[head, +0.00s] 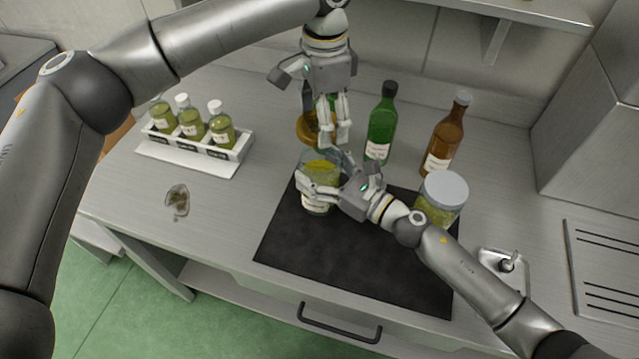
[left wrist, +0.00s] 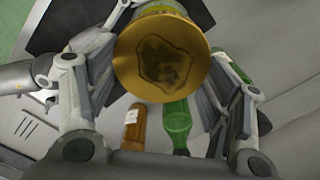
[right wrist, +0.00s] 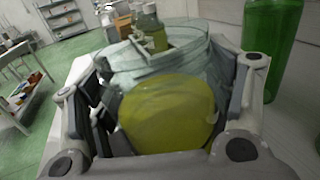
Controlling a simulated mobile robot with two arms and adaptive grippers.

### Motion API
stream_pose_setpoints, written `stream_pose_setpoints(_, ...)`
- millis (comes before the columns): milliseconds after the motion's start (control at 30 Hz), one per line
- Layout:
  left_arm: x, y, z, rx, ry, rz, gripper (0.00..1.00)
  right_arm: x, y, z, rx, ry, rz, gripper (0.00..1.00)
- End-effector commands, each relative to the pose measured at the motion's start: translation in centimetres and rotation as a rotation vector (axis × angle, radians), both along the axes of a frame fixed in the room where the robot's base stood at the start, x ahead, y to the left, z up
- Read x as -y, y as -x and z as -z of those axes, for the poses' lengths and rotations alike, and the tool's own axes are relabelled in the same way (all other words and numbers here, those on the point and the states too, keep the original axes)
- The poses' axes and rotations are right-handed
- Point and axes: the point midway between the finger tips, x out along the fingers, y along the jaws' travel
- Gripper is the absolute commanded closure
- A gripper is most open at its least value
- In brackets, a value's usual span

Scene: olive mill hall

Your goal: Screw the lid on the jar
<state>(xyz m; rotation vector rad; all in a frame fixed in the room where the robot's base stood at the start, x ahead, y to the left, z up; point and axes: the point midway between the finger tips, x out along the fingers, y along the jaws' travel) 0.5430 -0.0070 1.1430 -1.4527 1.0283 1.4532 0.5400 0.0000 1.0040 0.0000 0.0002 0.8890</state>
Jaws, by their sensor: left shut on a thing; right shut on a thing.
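The open glass jar (head: 318,168) holds yellow-green contents and has a pale label. It stands upright at the black mat's back left. My right gripper (head: 322,188) is shut around its side; the right wrist view shows the jar's clear upper wall and open rim (right wrist: 165,62) between the fingers. The gold lid (head: 305,127) is in my left gripper (head: 325,137), which is shut on it. The left wrist view shows the lid's round face (left wrist: 162,55) with a dark patch. The lid is above the jar, apparently apart from it; the fingers partly hide it.
A green bottle (head: 381,128) and a brown bottle (head: 446,135) stand behind right. A white-lidded jar (head: 443,194) is on the right of the black mat (head: 350,262). A white rack (head: 190,157) with small bottles stands left, near a dark smear (head: 177,201). The mat's front is clear.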

Motion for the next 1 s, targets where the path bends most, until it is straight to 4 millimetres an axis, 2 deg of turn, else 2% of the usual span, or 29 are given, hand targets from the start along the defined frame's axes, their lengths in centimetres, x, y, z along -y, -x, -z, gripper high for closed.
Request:
stream_pose_setpoints(300, 0.0, 0.1, 4.1, -0.003, 0.001, 0.0, 0.43, 0.0, 0.0, 0.0, 0.0, 0.0, 0.001, 0.67)
stream_pose_setpoints(400, 0.0, 0.1, 4.8, 0.0, 0.0, 0.0, 0.43, 0.0, 0.0, 0.0, 0.0, 0.0, 0.001, 0.67)
stream_pose_setpoints(1000, 0.0, 0.1, 5.2, -0.001, 0.0, 0.0, 0.43, 0.1, 0.0, 0.0, 0.0, 0.0, 0.001, 0.67)
